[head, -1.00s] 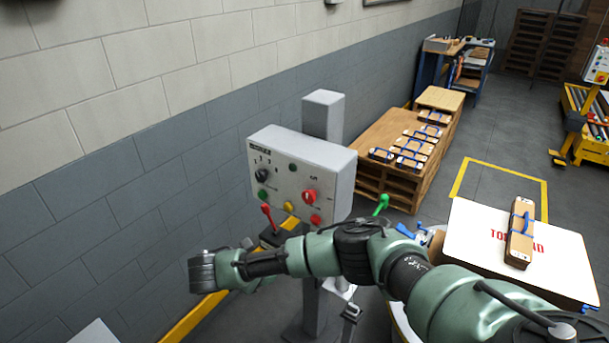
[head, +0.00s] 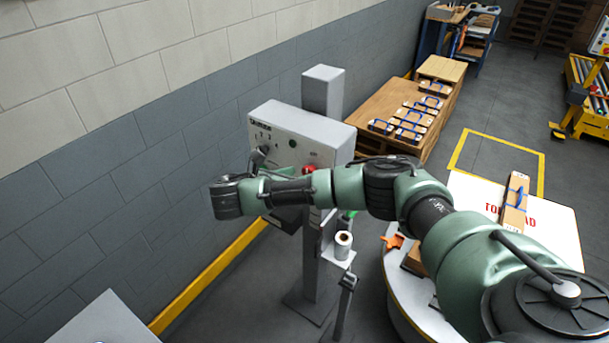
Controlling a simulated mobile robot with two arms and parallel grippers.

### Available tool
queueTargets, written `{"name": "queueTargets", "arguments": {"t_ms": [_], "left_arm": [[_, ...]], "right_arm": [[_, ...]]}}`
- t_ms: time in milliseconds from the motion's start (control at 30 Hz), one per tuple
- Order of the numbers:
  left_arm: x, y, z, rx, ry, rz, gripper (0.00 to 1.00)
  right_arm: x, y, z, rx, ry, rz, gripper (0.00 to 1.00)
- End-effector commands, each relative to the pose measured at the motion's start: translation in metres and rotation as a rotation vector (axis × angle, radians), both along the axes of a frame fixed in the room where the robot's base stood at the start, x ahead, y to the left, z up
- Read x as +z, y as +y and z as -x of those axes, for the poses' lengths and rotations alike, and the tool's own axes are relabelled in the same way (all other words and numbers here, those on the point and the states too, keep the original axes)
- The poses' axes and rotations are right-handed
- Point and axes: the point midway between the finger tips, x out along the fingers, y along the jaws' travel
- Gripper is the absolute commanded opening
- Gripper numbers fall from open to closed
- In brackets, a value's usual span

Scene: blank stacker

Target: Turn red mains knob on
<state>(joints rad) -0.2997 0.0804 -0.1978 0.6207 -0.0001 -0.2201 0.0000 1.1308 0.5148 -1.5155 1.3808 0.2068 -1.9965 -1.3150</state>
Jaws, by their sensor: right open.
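The grey control box (head: 345,140) stands on a post against the wall. Its red mains knob (head: 309,169) shows just above my right forearm, which hides the lower part of the panel. My right gripper (head: 258,157) is mostly hidden behind my own wrist; only a small grey part shows, in front of the left side of the panel. It is open and is left of the red knob, apart from it. I cannot tell how far it stands from the panel face. My left gripper is not in view.
A holder with a white roll (head: 343,240) is on the post below my arm. A round table (head: 400,305) and a white board with a handled box (head: 515,200) are at the right. Wooden pallets with several boxes (head: 440,85) stand behind.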

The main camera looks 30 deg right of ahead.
Motion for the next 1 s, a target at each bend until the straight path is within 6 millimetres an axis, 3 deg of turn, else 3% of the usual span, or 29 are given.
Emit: {"name": "queueTargets", "arguments": {"t_ms": [200,533,567,767,1000], "left_arm": [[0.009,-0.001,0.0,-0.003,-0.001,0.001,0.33],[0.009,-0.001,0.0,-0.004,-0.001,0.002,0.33],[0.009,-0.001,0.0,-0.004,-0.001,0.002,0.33],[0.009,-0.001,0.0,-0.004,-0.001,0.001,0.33],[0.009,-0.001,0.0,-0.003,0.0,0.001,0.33]], "right_arm": [[-0.007,-0.021,-0.006,-0.002,0.001,0.002,0.57],[-0.01,-0.024,-0.008,0.0,0.0,0.0,0.57],[-0.01,-0.024,-0.008,0.0,0.0,0.0,0.55],[-0.01,-0.024,-0.008,0.0,0.0,0.0,0.0],[-0.01,-0.024,-0.007,-0.001,-0.014,-0.006,0.0]]}}
